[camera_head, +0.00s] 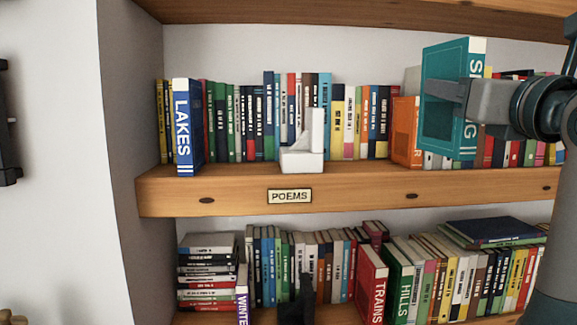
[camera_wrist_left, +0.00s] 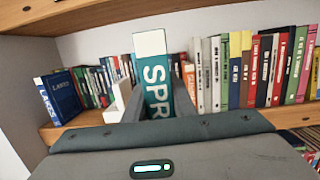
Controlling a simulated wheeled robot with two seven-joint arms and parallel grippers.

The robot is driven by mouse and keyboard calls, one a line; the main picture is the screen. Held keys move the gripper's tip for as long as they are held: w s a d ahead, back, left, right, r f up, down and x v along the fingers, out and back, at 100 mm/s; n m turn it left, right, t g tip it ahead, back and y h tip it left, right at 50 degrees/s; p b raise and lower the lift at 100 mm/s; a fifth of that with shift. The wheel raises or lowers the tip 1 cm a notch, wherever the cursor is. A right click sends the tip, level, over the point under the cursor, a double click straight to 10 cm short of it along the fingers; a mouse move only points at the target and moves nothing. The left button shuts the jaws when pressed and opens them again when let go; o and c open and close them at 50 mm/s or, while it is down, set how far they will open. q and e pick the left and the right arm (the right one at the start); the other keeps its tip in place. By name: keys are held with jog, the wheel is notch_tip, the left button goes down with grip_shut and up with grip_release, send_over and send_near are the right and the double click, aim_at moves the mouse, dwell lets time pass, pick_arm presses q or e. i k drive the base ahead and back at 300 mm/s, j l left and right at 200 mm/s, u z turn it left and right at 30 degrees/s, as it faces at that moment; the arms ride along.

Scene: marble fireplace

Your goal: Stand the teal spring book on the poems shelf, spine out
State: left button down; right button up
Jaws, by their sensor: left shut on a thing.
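The teal spring book (camera_head: 445,122) is upright at the upper right of the head view, in front of the shelf's right part. Its spine faces me, with letters partly covered by a finger. My left gripper (camera_head: 462,95) is shut on it. In the left wrist view, the book (camera_wrist_left: 154,75) stands between the fingers with "SPR" showing. The poems shelf (camera_head: 240,183) is the upper wooden board with a POEMS label (camera_head: 290,196) on its front edge. My right gripper is not in view.
On the poems shelf, a blue LAKES book (camera_head: 183,130) stands at left, a white bookend (camera_head: 302,160) right of it, with free front room between. An orange book (camera_head: 404,135) stands farther right. Books line the back. The lower shelf holds TRAINS (camera_head: 372,285) and HILLS (camera_head: 398,280).

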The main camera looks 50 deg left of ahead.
aim_at(380, 165)
jog(key=i+j+u, duration=0.15)
jog(key=i+j, duration=0.4)
jog(key=j, duration=0.15)
jog(key=i+l+u, duration=0.15)
jog(key=i+j, duration=0.05)
jog(key=i, duration=0.05)
